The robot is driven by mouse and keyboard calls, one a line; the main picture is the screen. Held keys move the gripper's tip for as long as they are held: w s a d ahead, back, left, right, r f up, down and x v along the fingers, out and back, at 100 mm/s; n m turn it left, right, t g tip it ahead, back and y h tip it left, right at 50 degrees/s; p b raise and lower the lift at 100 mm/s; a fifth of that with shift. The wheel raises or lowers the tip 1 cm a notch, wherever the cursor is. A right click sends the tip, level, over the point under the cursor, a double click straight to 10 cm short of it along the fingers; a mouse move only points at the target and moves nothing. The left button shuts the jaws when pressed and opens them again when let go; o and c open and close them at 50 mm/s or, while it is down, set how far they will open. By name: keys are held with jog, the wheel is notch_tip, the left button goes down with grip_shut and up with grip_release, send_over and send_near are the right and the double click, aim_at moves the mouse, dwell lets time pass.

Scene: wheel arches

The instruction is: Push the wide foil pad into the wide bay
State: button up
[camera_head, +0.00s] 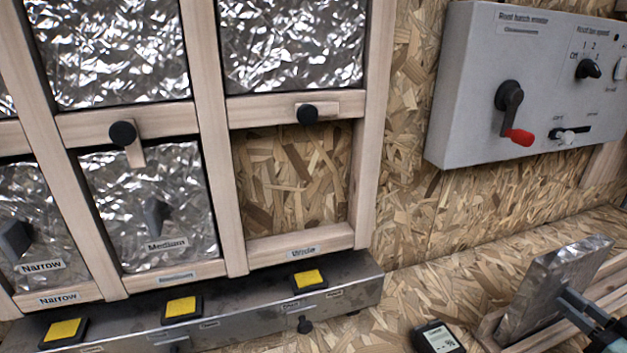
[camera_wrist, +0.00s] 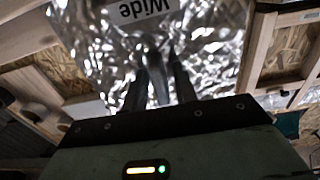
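The wide foil pad (camera_head: 550,285) stands near upright, tilted, at the lower right, with its lower edge at a wooden rack. In the wrist view the pad (camera_wrist: 215,50) fills the upper middle, its "Wide" label upside down. My gripper (camera_head: 572,303) is at the pad's right face. In the wrist view my gripper's fingers (camera_wrist: 157,82) lie on both sides of the pad's grey handle (camera_wrist: 156,75) and appear shut on it. The wide bay (camera_head: 295,180) is empty, with bare chipboard behind and a "Wide" label on its lower rail.
Narrow (camera_head: 42,230) and medium (camera_head: 150,205) foil pads sit in the bays left of the wide bay. A black-knobbed wooden turn-latch (camera_head: 318,109) lies level above it. A metal ledge (camera_head: 240,313) with yellow-topped blocks runs below. A grey control box (camera_head: 470,80) hangs at right.

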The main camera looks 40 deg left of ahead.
aim_at(573, 276)
grip_shut()
jog(key=shift+r+p, duration=1.5)
jog(key=shift+r, duration=1.05)
jog(key=s+d+r+p, duration=0.2)
jog(key=s+d+r, duration=0.1)
jog(key=s+d, duration=0.1)
jog(key=shift+d, duration=0.85)
